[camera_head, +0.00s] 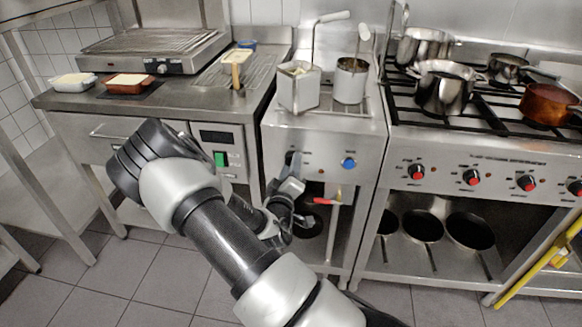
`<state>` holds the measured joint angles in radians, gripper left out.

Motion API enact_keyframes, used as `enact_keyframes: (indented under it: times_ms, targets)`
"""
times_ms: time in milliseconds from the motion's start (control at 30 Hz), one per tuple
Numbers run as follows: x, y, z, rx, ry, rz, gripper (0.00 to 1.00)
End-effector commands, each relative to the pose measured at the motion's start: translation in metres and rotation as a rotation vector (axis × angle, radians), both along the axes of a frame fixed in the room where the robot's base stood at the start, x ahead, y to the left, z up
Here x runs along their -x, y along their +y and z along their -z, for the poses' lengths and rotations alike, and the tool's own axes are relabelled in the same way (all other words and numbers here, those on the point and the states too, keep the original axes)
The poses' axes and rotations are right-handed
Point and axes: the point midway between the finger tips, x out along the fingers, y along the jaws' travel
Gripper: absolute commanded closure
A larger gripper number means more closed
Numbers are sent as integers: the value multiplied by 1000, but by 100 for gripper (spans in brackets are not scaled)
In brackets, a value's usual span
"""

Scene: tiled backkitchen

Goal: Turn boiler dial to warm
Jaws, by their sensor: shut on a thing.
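The boiler (322,140) is a steel unit in the middle, with two baskets on top and a front panel. The boiler dial at the left of this panel is mostly hidden behind my gripper (293,167), so its setting cannot be read. My gripper reaches up to the panel from below and is shut on the dial. A second dial (348,163), blue, sits at the right of the same panel, clear of my gripper.
A stove (480,150) with red-marked knobs and several pots stands right. A counter (190,108) with a grill (155,50) and small dishes stands left. A red-handled valve (327,201) is below the panel, close to my gripper. The tiled floor at lower left is clear.

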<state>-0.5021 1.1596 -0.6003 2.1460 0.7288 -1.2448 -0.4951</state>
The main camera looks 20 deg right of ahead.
Motion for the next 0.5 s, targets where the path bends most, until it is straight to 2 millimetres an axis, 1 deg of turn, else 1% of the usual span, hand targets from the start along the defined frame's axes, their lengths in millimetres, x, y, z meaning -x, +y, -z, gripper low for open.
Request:
enact_keyframes:
  times_ms: [200,500]
  targets:
    - [0,0,0,88,59,0,90]
    - [0,0,0,135,92,-1,90]
